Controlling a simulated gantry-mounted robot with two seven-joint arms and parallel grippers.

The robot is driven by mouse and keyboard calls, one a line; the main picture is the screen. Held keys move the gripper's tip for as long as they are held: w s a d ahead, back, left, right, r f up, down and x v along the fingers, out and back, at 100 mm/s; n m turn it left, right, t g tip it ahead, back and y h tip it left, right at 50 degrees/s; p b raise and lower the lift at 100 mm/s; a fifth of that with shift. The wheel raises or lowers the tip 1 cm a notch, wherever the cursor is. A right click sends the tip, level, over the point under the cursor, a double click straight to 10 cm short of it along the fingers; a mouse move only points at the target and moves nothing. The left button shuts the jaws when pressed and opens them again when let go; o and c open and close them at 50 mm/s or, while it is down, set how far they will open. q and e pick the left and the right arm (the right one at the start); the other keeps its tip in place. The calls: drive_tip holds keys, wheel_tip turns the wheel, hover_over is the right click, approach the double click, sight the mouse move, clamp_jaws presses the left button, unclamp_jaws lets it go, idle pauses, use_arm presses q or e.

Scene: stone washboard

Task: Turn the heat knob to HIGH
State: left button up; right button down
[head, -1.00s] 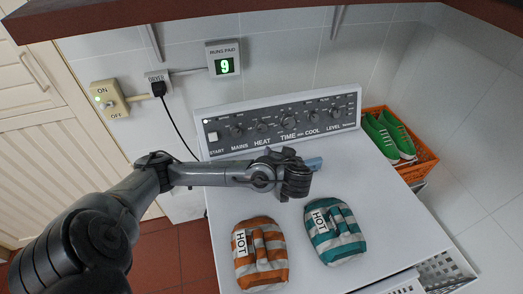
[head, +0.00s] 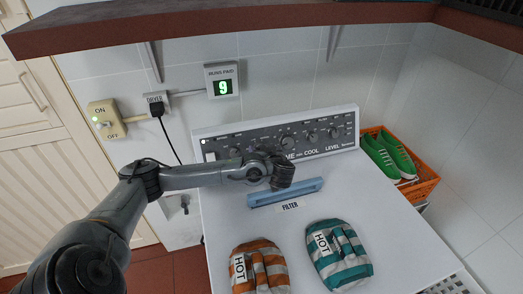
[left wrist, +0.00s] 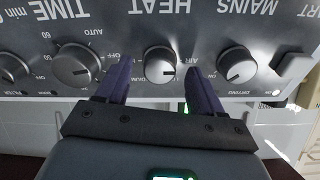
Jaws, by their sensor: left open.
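The HEAT knob (left wrist: 160,65) is a round grey knob with a white mark, on the dryer's dark control panel (head: 350,128). In the head view my left gripper (head: 282,174) is in front of the panel and hides the HEAT label. I cannot tell which setting the knob is on. My right gripper is not in view.
The MAINS knob (left wrist: 236,64) and TIME knob (left wrist: 75,66) flank the fingers closely. Orange (head: 270,250) and teal (head: 350,265) striped HOT packs lie on the white top. Green shoes sit in an orange crate (head: 425,185).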

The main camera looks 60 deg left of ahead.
use_arm(q)
drive_tip(key=shift+w+a+f, duration=0.2)
drive_tip(key=shift+a+f, duration=0.05)
drive_tip(key=shift+a, duration=0.4)
drive_tip(key=c, duration=1.1)
drive_tip(key=shift+o, duration=0.2)
